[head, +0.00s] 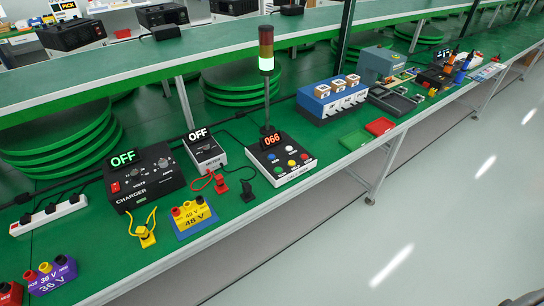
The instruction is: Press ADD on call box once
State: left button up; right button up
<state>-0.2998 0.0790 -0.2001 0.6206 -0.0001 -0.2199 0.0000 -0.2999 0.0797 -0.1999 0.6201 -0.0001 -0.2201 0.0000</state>
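The call box (281,158) stands on the green bench near the middle of the head view. It has a white sloped front and a dark top face with several round coloured buttons, among them blue, red, yellow, green and white. Its display (272,140) reads 066 in red digits. A signal tower (266,50) rises behind it, with its lowest segment lit whitish. The button labels are too small to read, so I cannot tell which one is ADD. Nothing covers the buttons.
Left of the call box stand a power unit (204,152) reading OFF, a black charger (145,180) reading OFF and a yellow 48 V battery (193,215). Red and black plugs lie close beside the box. Green and red trays (380,126) and a blue rack (332,101) stand right.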

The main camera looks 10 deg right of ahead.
grip_shut()
jog(key=shift+c, duration=2)
grip_release()
